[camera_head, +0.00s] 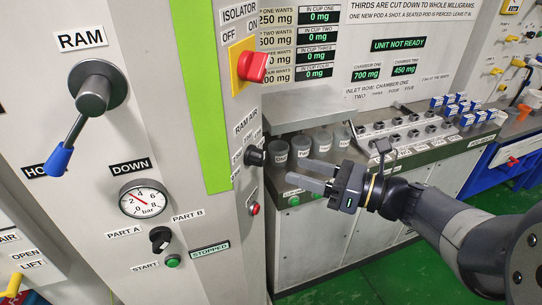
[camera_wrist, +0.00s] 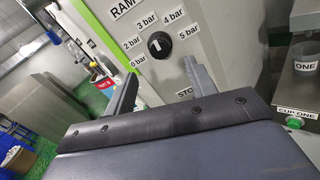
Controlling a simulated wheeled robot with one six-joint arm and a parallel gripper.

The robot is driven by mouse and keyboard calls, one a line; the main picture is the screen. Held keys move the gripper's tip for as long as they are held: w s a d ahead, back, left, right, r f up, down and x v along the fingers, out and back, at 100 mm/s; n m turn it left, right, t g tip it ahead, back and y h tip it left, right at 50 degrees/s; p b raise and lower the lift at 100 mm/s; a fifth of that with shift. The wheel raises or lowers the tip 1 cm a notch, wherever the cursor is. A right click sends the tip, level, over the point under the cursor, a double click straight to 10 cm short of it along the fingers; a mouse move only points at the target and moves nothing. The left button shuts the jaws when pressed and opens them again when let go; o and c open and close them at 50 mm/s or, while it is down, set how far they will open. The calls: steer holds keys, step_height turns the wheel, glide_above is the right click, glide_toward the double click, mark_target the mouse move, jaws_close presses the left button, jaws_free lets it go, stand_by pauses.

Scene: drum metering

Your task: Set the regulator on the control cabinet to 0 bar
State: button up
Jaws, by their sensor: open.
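The regulator is a black round knob (camera_head: 254,156) under the RAM AIR label, on the right side face of the grey control cabinet (camera_head: 180,80). In the wrist view the knob (camera_wrist: 159,45) has a white pointer mark facing roughly up, with labels from 0 bar at lower left to 5 bar at right. The exact setting is hard to read. My gripper (camera_head: 293,170) is open and empty, its fingers aimed at the knob from the right with a gap left. In the wrist view the fingertips (camera_wrist: 158,72) sit below and either side of the knob.
A pressure gauge (camera_head: 146,199) on the cabinet's front has its red needle near 2. A red isolator handle (camera_head: 254,66) sticks out above the knob, and a red button (camera_head: 254,209) sits below. Several grey cups (camera_head: 322,140) stand on the counter behind my gripper.

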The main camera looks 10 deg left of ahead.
mark_target(264, 160)
steer(key=p+x, duration=0.1)
steer(key=x, duration=0.7)
steer(key=shift+a, duration=0.1)
steer(key=shift+c, duration=0.2)
steer(key=c, duration=0.9)
